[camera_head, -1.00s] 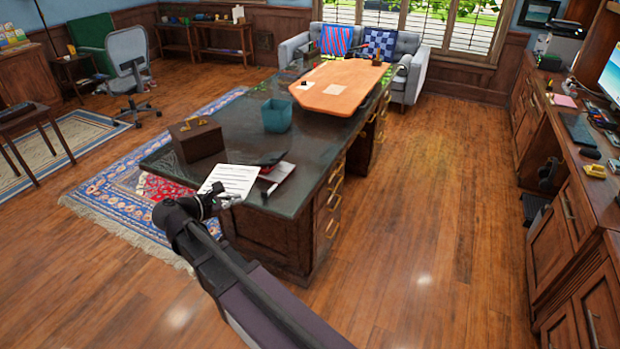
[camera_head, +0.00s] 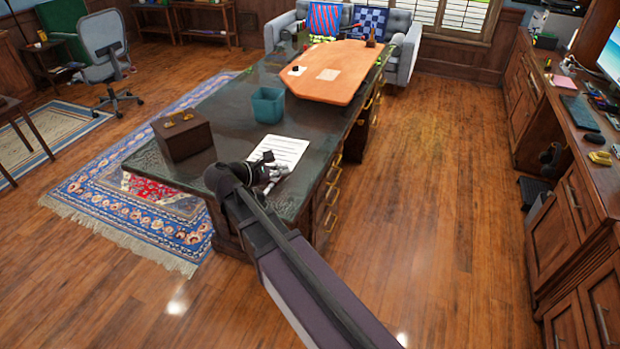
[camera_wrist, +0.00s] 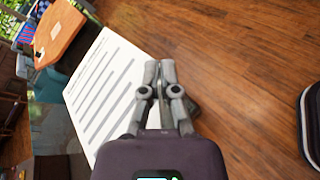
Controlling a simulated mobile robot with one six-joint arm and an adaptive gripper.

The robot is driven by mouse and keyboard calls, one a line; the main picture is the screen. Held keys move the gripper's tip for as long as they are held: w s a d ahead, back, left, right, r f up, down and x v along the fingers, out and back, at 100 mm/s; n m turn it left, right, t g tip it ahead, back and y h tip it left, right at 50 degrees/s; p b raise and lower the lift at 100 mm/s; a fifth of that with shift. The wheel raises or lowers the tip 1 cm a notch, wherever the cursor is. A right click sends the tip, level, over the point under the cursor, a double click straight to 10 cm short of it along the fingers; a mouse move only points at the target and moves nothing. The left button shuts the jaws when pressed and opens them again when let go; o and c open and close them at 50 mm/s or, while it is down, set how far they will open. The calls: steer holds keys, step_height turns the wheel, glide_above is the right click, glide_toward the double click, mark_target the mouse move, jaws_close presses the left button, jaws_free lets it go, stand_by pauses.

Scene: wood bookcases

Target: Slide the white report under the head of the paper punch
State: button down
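The white report (camera_head: 284,148), a sheet with printed lines, lies over the near right part of the dark desk top. In the wrist view the report (camera_wrist: 105,88) reaches up and left from my fingers. My gripper (camera_head: 274,178) is at its near edge; in the wrist view my fingertips (camera_wrist: 159,68) are together at the sheet's edge, apparently pinching it. The paper punch cannot be made out clearly. A small dark shape (camera_head: 266,157) shows at the sheet's left edge; I cannot tell whether it is the punch or part of my gripper. Whether the sheet is under the punch head is hidden.
A brown box (camera_head: 184,138) stands left on the desk (camera_head: 222,112), and a teal bin (camera_head: 268,104) stands behind the report. An orange board (camera_head: 335,78) covers the far end. Open floor lies right of the desk, before a wooden cabinet (camera_head: 570,215).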

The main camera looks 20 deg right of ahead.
steer(key=shift+w+d, duration=0.1)
steer(key=shift+d, duration=0.05)
stand_by(0.3)
steer(key=shift+w+f+b, duration=0.2)
steer(key=shift+f+b, duration=0.1)
steer(key=shift+b, duration=0.05)
steer(key=shift+m+g, duration=0.3)
steer(key=shift+m, duration=0.2)
steer(key=w+d+f+b, duration=0.2)
steer(key=w+f+b, duration=0.2)
steer(key=f+b, duration=0.1)
steer(key=w+d+f+b, duration=0.3)
steer(key=w+f+b, duration=0.1)
steer(key=f+b, duration=0.2)
steer(key=w+d+f+b, duration=0.3)
steer(key=w+f+b, duration=0.1)
steer(key=f+b, duration=0.2)
steer(key=shift+w+d, duration=0.15)
steer(key=shift+d, duration=0.1)
steer(key=shift+w+d+f+b, duration=0.4)
steer(key=shift+f+b, duration=0.05)
steer(key=shift+f, duration=0.05)
steer(key=shift+a+f, duration=0.1)
steer(key=shift+a, duration=0.05)
